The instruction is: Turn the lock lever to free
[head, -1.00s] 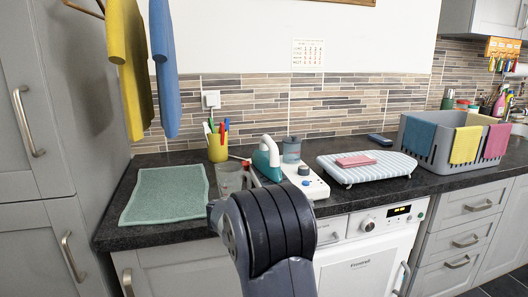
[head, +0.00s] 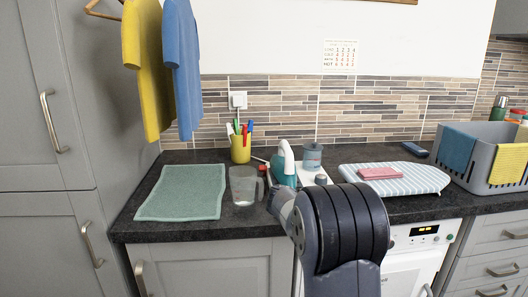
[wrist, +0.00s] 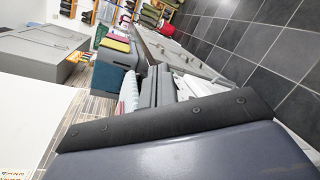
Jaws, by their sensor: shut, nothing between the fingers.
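The teal and white iron (head: 286,167) stands on a white base beside a clear water tank (head: 312,156). My dark arm hides most of the base, and I cannot make out the lock lever. My gripper shows in the wrist view (wrist: 157,80), with its grey fingers closed together and nothing between them. In the head view, the end of my arm is beside the iron base, just right of a clear jug; the fingertips cannot be made out there.
The clear jug (head: 244,186) stands close left of my arm. A striped ironing board (head: 410,180) with a pink cloth and a grey crate (head: 482,181) with towels stand right.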

